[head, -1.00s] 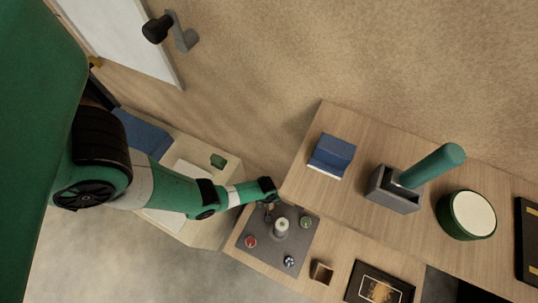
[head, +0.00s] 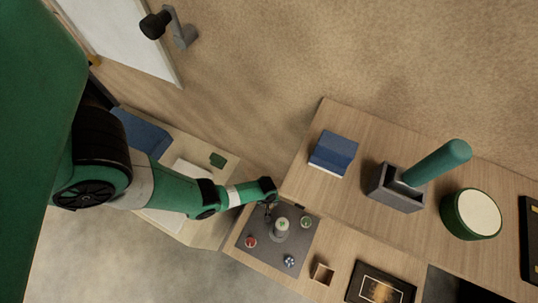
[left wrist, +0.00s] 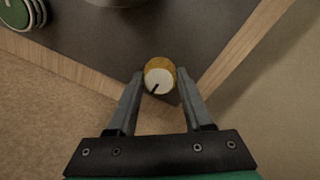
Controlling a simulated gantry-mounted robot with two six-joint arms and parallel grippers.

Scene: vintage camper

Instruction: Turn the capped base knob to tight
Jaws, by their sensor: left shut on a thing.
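A dark grey panel (head: 262,237) lies on the wooden counter. A tall pale knob with a green-marked top (head: 282,224) stands near its middle. A yellow knob with a white cap and black pointer line (left wrist: 160,76) sits at the panel's corner. My left gripper (left wrist: 161,80) is shut on this yellow knob, one finger on each side. In the head view my left gripper (head: 268,206) reaches that corner and mostly hides the knob. My right gripper is not in view.
The panel also carries a red knob (head: 250,241), a blue-and-white knob (head: 289,261) and a green knob (head: 305,221). A small open wooden box (head: 322,273) stands beside it. The raised shelf (head: 315,196) runs close to my left gripper.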

